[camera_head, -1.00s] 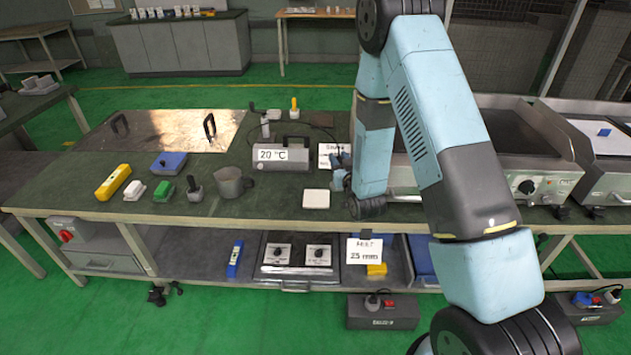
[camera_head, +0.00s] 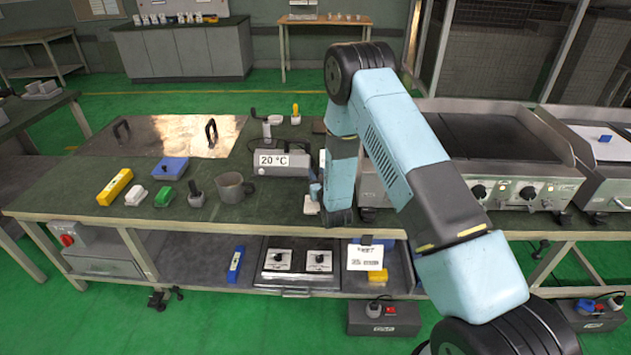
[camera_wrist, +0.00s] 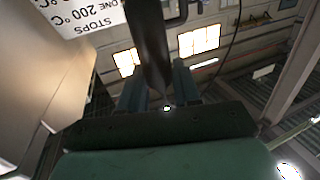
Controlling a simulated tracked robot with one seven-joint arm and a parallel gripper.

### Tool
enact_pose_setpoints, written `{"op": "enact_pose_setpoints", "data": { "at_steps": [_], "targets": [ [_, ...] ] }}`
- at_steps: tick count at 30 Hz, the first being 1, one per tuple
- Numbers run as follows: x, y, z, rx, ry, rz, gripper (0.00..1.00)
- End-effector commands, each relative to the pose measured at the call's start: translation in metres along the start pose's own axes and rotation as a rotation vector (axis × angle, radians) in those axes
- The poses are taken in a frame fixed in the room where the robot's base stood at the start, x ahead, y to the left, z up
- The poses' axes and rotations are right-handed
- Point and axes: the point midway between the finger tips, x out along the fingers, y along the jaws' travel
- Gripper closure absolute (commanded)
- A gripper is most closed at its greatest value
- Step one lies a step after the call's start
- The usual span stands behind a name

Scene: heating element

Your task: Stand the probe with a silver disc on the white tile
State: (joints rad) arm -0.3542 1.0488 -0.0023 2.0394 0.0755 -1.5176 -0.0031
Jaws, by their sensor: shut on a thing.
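My gripper (camera_head: 316,190) is low over the front of the green bench, at the near end of my arm's wrist. In the wrist view my gripper (camera_wrist: 158,92) is shut on a dark, rod-like thing (camera_wrist: 150,45), which seems to be the probe. Its silver disc is not visible in either view. I cannot tell whether the probe touches the tile.
A grey box reading 20 °C (camera_head: 280,163) stands behind the tile. A grey mug (camera_head: 230,187) and a black-handled tool (camera_head: 196,193) stand to its left. A griddle (camera_head: 505,150) is at the right. The bench front edge is close to the tile.

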Motion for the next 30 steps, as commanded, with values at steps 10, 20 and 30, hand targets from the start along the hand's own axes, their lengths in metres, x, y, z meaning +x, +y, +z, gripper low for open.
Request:
{"op": "enact_pose_setpoints", "data": {
  "at_steps": [10, 20, 30],
  "targets": [
    [0.0, 0.0, 0.024, 0.0, 0.0, 0.0, 1.0],
    [-0.001, 0.0, 0.025, 0.0, -0.001, -0.001, 0.55],
    [-0.001, -0.001, 0.025, 0.0, -0.001, -0.001, 0.42]
  ]
}}
